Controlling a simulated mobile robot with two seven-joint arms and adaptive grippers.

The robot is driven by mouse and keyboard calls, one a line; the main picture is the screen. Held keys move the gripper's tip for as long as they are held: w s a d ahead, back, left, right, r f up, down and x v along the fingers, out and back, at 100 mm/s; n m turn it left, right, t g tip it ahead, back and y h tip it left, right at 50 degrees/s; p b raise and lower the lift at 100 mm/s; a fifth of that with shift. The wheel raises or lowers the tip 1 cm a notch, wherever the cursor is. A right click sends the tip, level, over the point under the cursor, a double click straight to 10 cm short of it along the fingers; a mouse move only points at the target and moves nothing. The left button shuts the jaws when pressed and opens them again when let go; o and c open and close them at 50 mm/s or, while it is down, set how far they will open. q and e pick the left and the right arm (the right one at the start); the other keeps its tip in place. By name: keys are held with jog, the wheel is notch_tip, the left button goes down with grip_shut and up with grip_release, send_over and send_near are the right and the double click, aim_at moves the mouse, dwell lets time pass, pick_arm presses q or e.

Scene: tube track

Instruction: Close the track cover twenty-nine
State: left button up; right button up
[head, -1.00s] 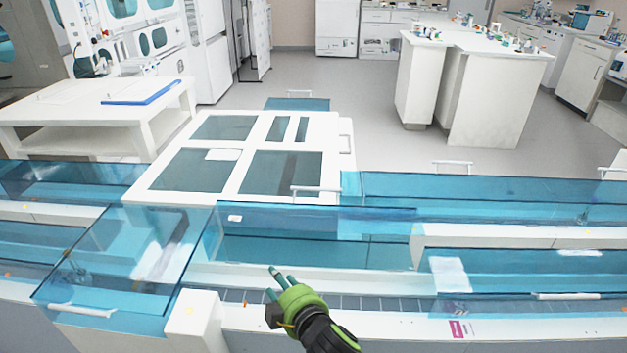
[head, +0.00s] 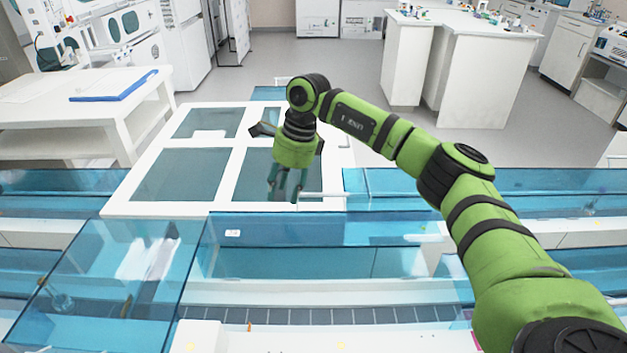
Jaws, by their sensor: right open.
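A clear blue track cover (head: 300,229) stands raised in the middle of the head view, above an open stretch of track. It bears a small white label (head: 233,233), too small to read surely. A white bar handle (head: 325,194) shows at its upper edge. My right gripper (head: 286,196) points down with its fingers apart, just left of the handle and near the cover's top edge. I cannot tell whether it touches the handle. Its fingers hold nothing. My left gripper is not in view.
Another clear cover (head: 110,275) lies at the left over the track. More blue covers (head: 500,182) run along the right. A white framed panel with dark windows (head: 237,154) lies behind. A white table (head: 75,120) stands at the back left.

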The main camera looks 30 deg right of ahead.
aim_at(321, 194)
jog(key=d+r+h, duration=0.1)
jog(key=d, duration=0.2)
jog(key=d+r+h, duration=0.1)
jog(key=d, duration=0.1)
jog(key=s+d+r+m+g, duration=0.1)
jog(key=d, duration=0.2)
jog(key=shift+s+d+r+h, duration=0.1)
jog(key=shift+d+r+h, duration=0.15)
jog(key=shift+d+h, duration=0.15)
jog(key=shift+s+f, duration=0.1)
jog(key=shift+f, duration=0.2)
notch_tip(321, 194, down, 6)
jog(key=shift+f+p, duration=0.1)
jog(key=shift+p, duration=0.8)
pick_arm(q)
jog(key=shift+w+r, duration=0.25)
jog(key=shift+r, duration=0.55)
pick_arm(e)
grip_shut()
